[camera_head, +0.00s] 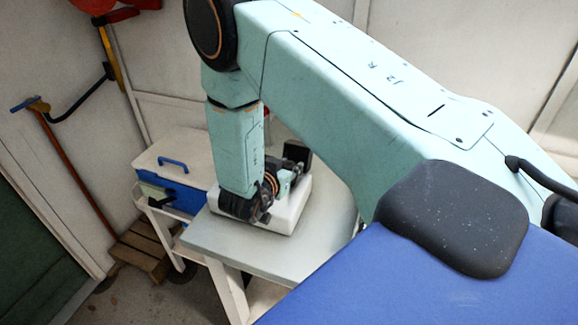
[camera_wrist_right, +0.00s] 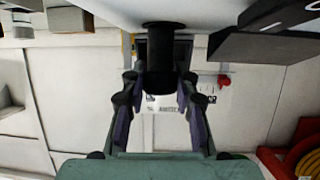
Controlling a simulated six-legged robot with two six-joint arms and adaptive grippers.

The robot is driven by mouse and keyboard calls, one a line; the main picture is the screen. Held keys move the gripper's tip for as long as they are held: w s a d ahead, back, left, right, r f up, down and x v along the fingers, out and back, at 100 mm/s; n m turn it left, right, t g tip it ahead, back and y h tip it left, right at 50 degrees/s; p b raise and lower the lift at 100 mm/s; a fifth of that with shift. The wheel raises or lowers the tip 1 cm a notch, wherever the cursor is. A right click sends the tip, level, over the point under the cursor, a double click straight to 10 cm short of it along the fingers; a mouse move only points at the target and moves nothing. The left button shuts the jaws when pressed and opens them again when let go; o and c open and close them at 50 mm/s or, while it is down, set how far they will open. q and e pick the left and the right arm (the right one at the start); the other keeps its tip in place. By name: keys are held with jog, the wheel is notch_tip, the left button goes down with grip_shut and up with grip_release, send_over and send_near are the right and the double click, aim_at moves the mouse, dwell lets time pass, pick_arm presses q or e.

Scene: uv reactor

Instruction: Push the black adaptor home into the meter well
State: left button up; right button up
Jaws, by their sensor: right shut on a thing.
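The white meter (camera_head: 289,214) sits on a grey bench top, with a dark upright block (camera_head: 297,153) at its back. My right gripper (camera_head: 256,207) is low over the meter, at the end of the light green arm. In the wrist view the right gripper (camera_wrist_right: 162,78) is shut on the black adaptor (camera_wrist_right: 167,58), a dark cylinder with a wider rim. The rim meets the white meter body (camera_wrist_right: 203,13) at the top of that view. The well is hidden, so I cannot tell how deep the adaptor sits. My left gripper is not in view.
The grey bench top (camera_head: 232,250) is bare in front of the meter. A blue box (camera_head: 180,193) with a pale lid stands at left. A wooden pallet (camera_head: 142,247) lies on the floor. Pale wall panels stand behind.

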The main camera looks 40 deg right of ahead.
jog(key=shift+w+f, duration=0.1)
jog(key=shift+f, duration=0.25)
jog(key=shift+f+b, duration=1.2)
jog(key=shift+f, duration=0.2)
jog(key=o, duration=1)
jog(key=shift+f, duration=0.1)
jog(key=shift+c, duration=0.2)
jog(key=shift+a, duration=0.1)
jog(key=v, duration=0.6)
jog(key=shift+s+a+r, duration=0.35)
jog(key=shift+a+r, duration=0.15)
jog(key=shift+a+f, duration=0.1)
